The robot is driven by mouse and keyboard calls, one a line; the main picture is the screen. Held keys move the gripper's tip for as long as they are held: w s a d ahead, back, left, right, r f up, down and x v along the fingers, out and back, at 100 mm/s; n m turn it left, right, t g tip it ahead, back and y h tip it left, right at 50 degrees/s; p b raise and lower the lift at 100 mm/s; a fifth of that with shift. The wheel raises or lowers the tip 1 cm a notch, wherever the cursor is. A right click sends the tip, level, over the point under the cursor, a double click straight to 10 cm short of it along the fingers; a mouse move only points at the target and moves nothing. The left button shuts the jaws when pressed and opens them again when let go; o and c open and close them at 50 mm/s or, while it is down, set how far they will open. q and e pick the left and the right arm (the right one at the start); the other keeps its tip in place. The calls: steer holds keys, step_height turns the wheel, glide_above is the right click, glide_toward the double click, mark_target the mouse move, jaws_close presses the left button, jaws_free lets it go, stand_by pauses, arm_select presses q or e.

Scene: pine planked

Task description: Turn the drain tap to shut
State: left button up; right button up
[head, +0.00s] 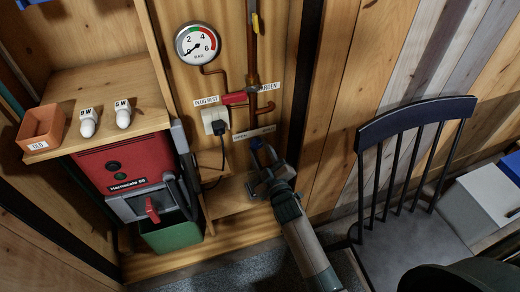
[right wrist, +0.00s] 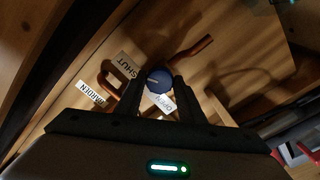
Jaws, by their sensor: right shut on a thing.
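The drain tap is a round blue knob (right wrist: 159,81) seen in the right wrist view, with a small pale mark on its face. A SHUT label (right wrist: 126,65) lies on its upper left and an OPEN label (right wrist: 161,102) below it. My right gripper (right wrist: 158,86) is shut on the knob, one dark finger on each side. In the head view my right gripper (head: 264,160) is low on the wooden wall, and its arm largely hides the tap. My left gripper is not in view.
A pressure gauge (head: 198,43), a red-handled valve (head: 234,98) and a plug in a socket (head: 215,122) are above the gripper. A red machine (head: 120,165) stands left under a shelf (head: 110,90). A dark chair (head: 415,120) stands close on the right.

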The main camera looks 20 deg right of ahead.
steer(key=o, duration=1)
steer(key=shift+o, duration=0.2)
steer(key=shift+s, duration=0.1)
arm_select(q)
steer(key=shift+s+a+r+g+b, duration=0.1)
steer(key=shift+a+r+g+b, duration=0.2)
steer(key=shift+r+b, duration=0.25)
arm_select(e)
steer(key=s, duration=1.7)
steer(key=shift+s+d, duration=0.15)
steer(key=shift+d, duration=0.2)
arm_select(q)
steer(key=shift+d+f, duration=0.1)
